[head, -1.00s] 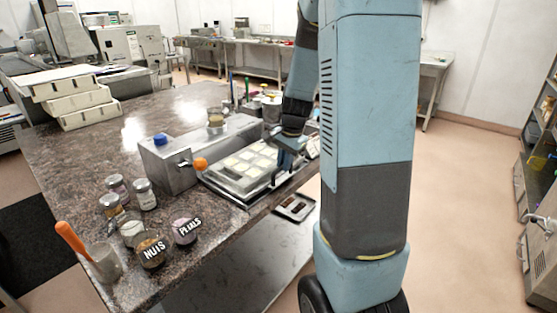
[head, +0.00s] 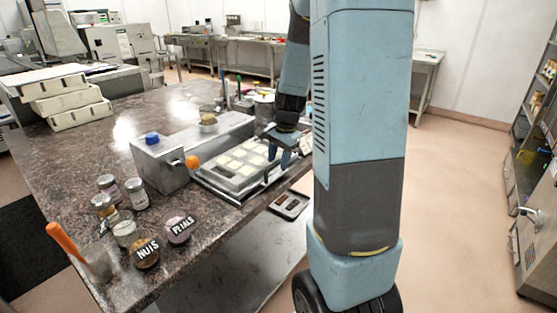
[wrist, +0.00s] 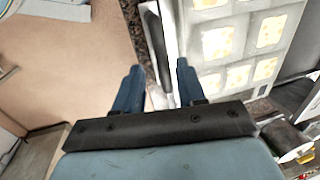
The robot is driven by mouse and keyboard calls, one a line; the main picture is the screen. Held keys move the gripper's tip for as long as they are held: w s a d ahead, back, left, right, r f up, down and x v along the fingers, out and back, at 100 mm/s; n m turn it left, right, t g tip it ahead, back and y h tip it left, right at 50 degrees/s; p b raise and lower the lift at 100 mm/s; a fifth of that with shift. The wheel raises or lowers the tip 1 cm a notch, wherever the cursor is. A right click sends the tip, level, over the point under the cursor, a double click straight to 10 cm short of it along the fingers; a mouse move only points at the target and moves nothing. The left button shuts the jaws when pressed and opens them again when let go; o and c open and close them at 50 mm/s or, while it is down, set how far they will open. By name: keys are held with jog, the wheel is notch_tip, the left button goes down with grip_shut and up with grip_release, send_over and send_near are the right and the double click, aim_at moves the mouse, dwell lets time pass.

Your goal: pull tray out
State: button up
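The tray (head: 240,168) is a pale grey rectangular mould with rows of cream squares, lying at the table's right edge beside a steel machine. In the wrist view the tray (wrist: 240,50) fills the upper right. My gripper (head: 277,165) points down at the tray's right edge. In the wrist view my gripper (wrist: 158,85) has its two blue fingers apart. A narrow metal edge (wrist: 153,40) runs just ahead of the gap. Whether either finger touches the tray I cannot tell.
The steel machine (head: 165,165) with an orange knob stands left of the tray. Jars labelled nuts (head: 146,252) and petals (head: 180,228) stand at the table's front. A small dark tray (head: 290,205) sits lower, beyond the table edge. Floor (head: 450,200) at right is clear.

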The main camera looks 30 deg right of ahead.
notch_tip(320, 180, up, 13)
jog(key=s+d, duration=0.1)
jog(key=s, duration=0.1)
jog(key=shift+s, duration=0.2)
dwell(0.4)
jog(key=s+a+r+n+t, duration=0.1)
jog(key=s+a+r+n, duration=0.1)
jog(key=s+a+n, duration=0.4)
jog(key=s+a+r+n+t+h, duration=0.1)
jog(key=s+a+r+n+t, duration=0.1)
jog(key=s+a+n, duration=0.5)
jog(key=shift+s+a+r+t, duration=0.35)
jog(key=shift+s+r, duration=0.15)
jog(key=shift+s, duration=2.8)
